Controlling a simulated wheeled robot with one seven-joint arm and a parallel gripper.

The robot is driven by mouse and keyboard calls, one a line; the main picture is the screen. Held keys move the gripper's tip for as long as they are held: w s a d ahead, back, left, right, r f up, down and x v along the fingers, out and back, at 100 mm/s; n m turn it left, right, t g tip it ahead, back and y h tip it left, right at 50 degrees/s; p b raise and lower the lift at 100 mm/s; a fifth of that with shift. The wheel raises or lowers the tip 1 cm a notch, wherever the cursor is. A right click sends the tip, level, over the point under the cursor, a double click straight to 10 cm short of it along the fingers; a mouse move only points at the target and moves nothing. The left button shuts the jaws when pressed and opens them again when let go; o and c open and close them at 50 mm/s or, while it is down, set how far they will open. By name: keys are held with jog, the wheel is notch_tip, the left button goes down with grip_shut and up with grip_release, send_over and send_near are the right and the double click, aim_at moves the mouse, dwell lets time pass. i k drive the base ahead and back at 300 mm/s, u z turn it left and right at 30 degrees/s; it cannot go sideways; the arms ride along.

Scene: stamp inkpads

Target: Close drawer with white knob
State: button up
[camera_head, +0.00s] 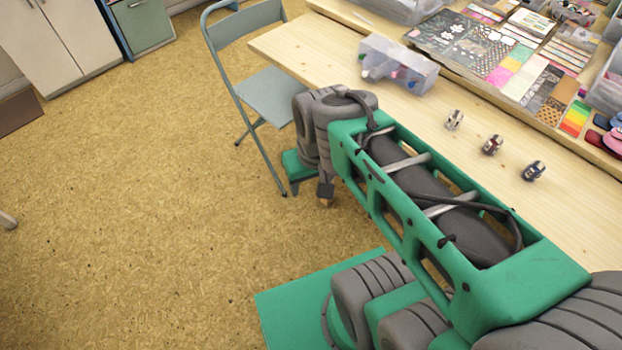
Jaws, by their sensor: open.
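No drawer with a white knob can be made out in the head view. My gripper (325,194) shows only in part at the far end of my green arm, below the table's front edge and over the floor beside the chair. It is open, and I see nothing held in it. The arm hides part of the table's front and whatever is under it.
A folding chair (268,95) stands close beyond my gripper. The wooden table (420,110) holds a clear box (398,65), several small stamps (493,145) and craft sheets. A white cabinet (62,45) and a green-fronted cabinet (146,22) stand at the back left.

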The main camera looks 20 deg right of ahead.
aim_at(374, 69)
jog(key=u, duration=0.85)
jog(key=i, duration=0.4)
jog(key=u, duration=0.25)
